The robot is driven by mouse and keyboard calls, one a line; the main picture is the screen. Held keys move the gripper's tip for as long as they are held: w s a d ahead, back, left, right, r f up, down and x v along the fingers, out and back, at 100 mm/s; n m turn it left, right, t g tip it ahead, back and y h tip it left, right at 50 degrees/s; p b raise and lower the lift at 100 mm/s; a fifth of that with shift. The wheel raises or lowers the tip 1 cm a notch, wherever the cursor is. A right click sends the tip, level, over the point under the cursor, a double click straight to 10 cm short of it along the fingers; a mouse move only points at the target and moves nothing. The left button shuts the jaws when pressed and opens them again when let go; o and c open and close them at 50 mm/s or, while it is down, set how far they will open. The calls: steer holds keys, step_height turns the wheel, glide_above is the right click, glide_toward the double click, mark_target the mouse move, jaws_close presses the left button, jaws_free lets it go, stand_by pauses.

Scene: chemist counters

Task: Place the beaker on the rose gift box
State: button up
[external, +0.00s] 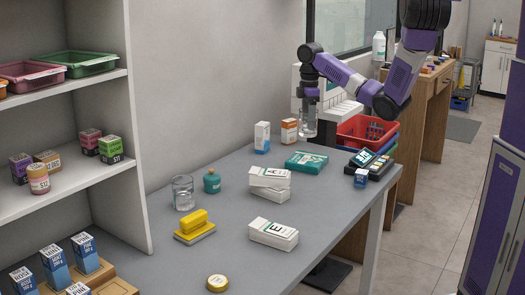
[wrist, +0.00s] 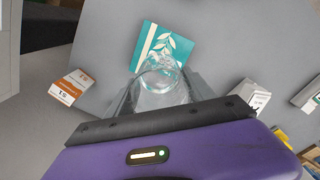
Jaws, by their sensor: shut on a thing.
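My gripper (external: 308,98) is shut on a clear glass beaker (external: 308,124), held in the air above the far part of the grey counter. The wrist view shows the beaker (wrist: 160,76) between the fingers (wrist: 158,98), overlapping the near edge of a flat teal gift box (wrist: 168,44) with a white leaf print and a pale stripe. In the external view the teal box (external: 306,161) lies flat on the counter, below and apart from the beaker. I see no rose-coloured box on the counter. A second clear glass (external: 183,193) stands upright at the counter's left side.
A card terminal (external: 372,163) and red basket (external: 367,131) are to the right. A teal jar (external: 212,181) and yellow block (external: 194,226) are nearer.

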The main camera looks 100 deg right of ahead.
mark_target(308, 134)
step_height(308, 134, down, 6)
steer(key=b, duration=0.4)
steer(key=shift+f, duration=1.55)
steer(key=shift+b, duration=0.3)
steer(key=shift+f, duration=0.15)
steer(key=o, duration=1.5)
steer(key=shift+o, duration=0.2)
